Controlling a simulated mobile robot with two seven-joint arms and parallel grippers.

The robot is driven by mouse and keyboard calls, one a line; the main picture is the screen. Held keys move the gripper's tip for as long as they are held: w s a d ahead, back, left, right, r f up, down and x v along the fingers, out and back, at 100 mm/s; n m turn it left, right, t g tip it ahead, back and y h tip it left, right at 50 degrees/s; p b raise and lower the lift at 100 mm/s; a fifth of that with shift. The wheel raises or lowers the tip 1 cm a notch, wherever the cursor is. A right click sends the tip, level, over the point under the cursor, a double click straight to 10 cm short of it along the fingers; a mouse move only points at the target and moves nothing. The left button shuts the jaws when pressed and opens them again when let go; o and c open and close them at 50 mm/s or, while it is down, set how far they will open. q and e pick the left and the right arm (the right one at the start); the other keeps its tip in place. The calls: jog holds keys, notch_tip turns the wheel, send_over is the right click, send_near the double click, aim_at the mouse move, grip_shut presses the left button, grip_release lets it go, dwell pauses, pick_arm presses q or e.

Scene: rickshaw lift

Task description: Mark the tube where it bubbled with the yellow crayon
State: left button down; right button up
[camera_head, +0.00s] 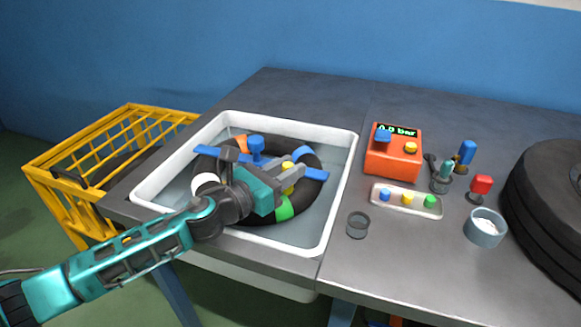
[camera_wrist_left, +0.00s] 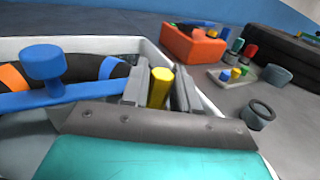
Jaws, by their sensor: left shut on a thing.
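The black tube (camera_head: 212,163) lies in the white basin (camera_head: 345,140), with orange, white, blue and green bands around it. A blue bar (camera_head: 315,174) with a blue knob (camera_head: 256,145) crosses over it. My left gripper (camera_head: 288,177) is over the tube's right part, shut on a yellow peg (camera_head: 288,168). The yellow peg (camera_wrist_left: 160,87) stands between the two grey fingers in the left wrist view. I cannot tell whether it is a crayon. Another yellow piece (camera_head: 407,198) sits between a blue and a green one in a pale tray (camera_head: 393,206). My right gripper is out of view.
An orange pressure box (camera_head: 393,165) reading about 0.0 bar stands behind the tray. Several handled tools, a grey cup (camera_head: 485,228), a dark ring (camera_head: 357,225) and a black tyre (camera_head: 547,190) are to the right. A yellow crate (camera_head: 75,160) stands left of the table.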

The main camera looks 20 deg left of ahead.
pick_arm(q)
jog(key=shift+f, duration=0.1)
jog(key=shift+p+x, duration=0.3)
jog(key=shift+x, duration=0.8)
jog(key=shift+s, duration=0.15)
jog(key=shift+v, duration=1)
jog(key=shift+x, duration=1.1)
jog(key=shift+s, duration=0.1)
jog(key=shift+s+a, duration=0.3)
jog(key=shift+s, duration=0.05)
